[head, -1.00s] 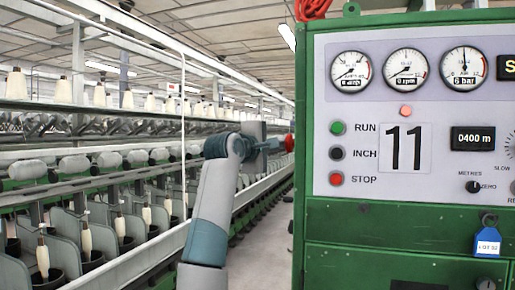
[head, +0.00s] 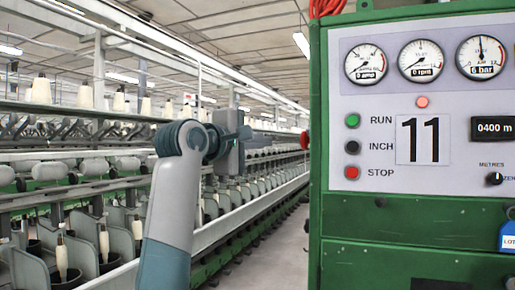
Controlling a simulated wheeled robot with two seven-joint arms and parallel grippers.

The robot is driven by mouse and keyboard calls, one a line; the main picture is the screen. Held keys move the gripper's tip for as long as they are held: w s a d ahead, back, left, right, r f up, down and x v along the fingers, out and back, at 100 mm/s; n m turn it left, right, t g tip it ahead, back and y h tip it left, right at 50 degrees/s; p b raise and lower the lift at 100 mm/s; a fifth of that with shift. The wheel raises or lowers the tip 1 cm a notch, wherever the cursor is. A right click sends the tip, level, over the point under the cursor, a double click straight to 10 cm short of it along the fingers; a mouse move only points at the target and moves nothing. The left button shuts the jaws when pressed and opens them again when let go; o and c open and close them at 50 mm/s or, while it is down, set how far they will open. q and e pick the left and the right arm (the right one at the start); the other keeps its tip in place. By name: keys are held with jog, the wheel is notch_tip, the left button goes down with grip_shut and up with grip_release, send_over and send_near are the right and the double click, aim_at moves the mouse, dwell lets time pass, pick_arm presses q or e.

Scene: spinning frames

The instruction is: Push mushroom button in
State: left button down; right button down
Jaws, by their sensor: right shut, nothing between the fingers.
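The red mushroom button (head: 304,140) sticks out from the left side of the green cabinet (head: 318,215), seen edge-on and small. How far in it sits I cannot tell. My right gripper (head: 247,132) is shut and empty, to the left of the button in the head view. A clear gap shows between its fingertips and the button. My right arm rises from the bottom of the view and bends toward the cabinet side. My left gripper is not in view.
The cabinet's front panel holds RUN, INCH and STOP buttons (head: 352,172), dials (head: 421,60) and a number 11 plate (head: 422,139). Spinning frames (head: 75,165) line the left. A strip of bare floor (head: 280,250) lies between them and the cabinet.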

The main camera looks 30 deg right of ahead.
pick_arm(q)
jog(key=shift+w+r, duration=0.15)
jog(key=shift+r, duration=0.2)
pick_arm(e)
jog(key=shift+v, duration=0.85)
jog(key=shift+w, duration=0.15)
